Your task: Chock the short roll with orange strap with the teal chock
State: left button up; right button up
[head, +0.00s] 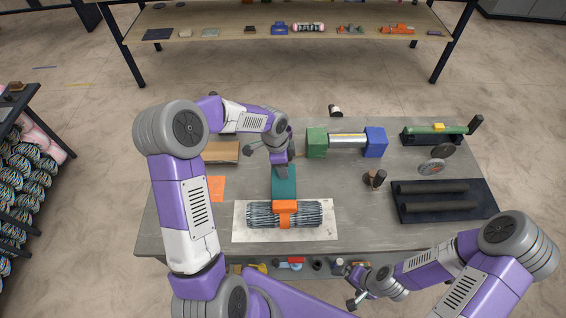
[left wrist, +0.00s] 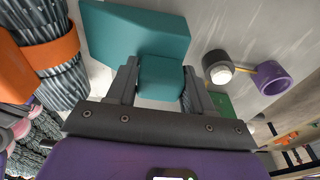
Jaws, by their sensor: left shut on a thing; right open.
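The short roll of grey wire mesh (head: 258,215) lies on a white mat (head: 328,232) with an orange strap (head: 286,208) around its middle. It also shows at the left of the left wrist view (left wrist: 55,75). The teal chock (head: 284,184) is on the far side of the roll, by the strap. My left gripper (head: 283,168) is shut on the chock's raised block (left wrist: 161,76), seen between the fingers in the left wrist view. I cannot tell whether chock and roll touch. My right gripper (head: 356,287) is open and empty at the table's near edge.
A green and blue block stand with a metal bar (head: 347,140) is at the back. A black tray with dark rods (head: 443,200) and a green tool (head: 434,132) lie right. An orange sheet (head: 216,188) and brown box (head: 221,152) lie left.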

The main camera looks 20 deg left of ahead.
pick_arm(q)
jog(key=shift+s+d, duration=0.35)
jog(key=shift+s, duration=0.4)
jog(key=o, duration=1.4)
jog(key=r, duration=0.5)
jog(key=a+r+p, duration=0.1)
jog(key=r, duration=0.1)
jog(key=shift+s+r, duration=0.2)
jog(key=shift+r, duration=0.05)
